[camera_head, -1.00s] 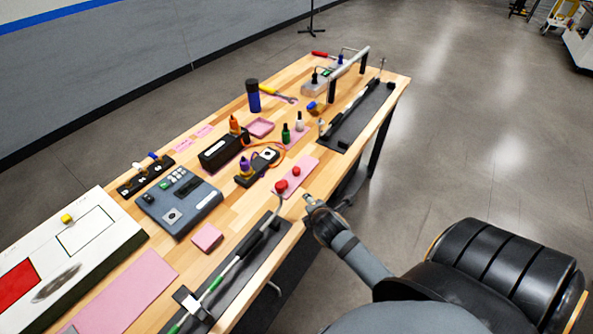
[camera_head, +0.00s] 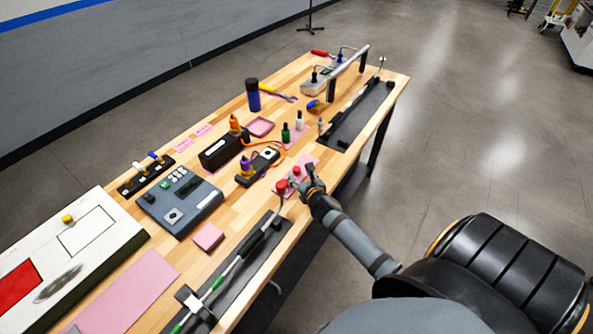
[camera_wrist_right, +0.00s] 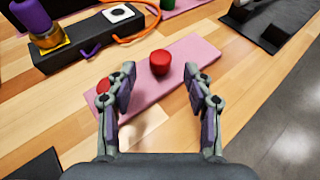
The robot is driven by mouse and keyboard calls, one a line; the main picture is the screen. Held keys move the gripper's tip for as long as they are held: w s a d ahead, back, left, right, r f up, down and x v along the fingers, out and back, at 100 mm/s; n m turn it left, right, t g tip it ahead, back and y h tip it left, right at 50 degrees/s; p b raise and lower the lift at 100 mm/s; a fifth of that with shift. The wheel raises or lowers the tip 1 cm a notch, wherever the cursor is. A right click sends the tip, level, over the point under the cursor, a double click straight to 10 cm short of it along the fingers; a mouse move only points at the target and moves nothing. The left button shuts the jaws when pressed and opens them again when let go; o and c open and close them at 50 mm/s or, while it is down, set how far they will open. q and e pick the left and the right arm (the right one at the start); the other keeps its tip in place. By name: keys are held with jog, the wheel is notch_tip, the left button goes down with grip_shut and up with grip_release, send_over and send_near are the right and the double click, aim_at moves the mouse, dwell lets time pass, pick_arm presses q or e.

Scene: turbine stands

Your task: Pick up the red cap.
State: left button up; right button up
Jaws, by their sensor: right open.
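Two red caps are on a pink mat (camera_wrist_right: 199,52) on the wooden table. One red cap (camera_wrist_right: 160,62) stands near the middle of the mat and lies ahead of and between my right gripper's fingers in the right wrist view. The other red cap (camera_wrist_right: 103,86) is partly hidden behind the left finger in that view. In the head view the nearer red cap (camera_head: 281,186) and the farther one (camera_head: 296,170) show beside the gripper. My right gripper (camera_wrist_right: 161,92) is open and empty; it also shows over the mat's right side (camera_head: 308,178). My left gripper is not in view.
A black box with a purple-topped bottle (camera_wrist_right: 46,28) and an orange cable (camera_wrist_right: 137,35) lie beyond the mat. A black tray with a rod (camera_head: 250,256) lies to the left along the table's front edge. Bare wood surrounds the mat's near side.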

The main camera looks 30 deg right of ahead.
aim_at(298, 171)
jog(key=shift+x, duration=3.1)
jog(key=shift+s+r, duration=0.1)
jog(key=shift+s, duration=0.1)
jog(key=c, duration=0.9)
